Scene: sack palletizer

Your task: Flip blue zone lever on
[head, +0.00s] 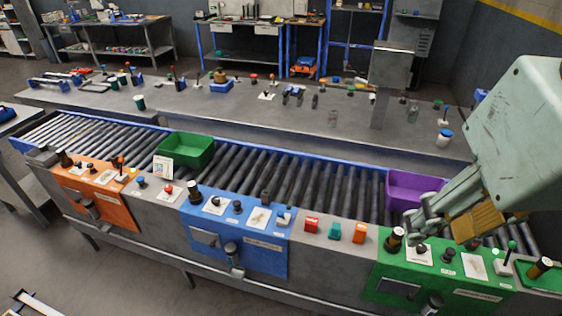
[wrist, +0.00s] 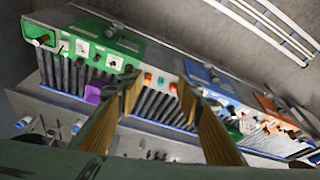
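The blue zone panel (head: 265,262) is on the front of the conveyor, in the middle of the head view. It carries dark knobs, white cards and a small upright switch or lever (head: 284,217) near its right end; I cannot tell its position. The blue panel (wrist: 215,85) also shows right of centre in the wrist view, beyond the right finger. My gripper (head: 416,218) is over the green zone side of the conveyor, to the right of the blue panel. In the wrist view my gripper (wrist: 160,90) has its fingers wide apart with nothing between them.
A purple bin (head: 408,188) and a green bin (head: 188,150) sit on the rollers. Red, teal and orange blocks (head: 334,231) stand between the blue panel and the green panel (head: 375,292). The orange panel (head: 110,210) is at left. Rollers between the bins are clear.

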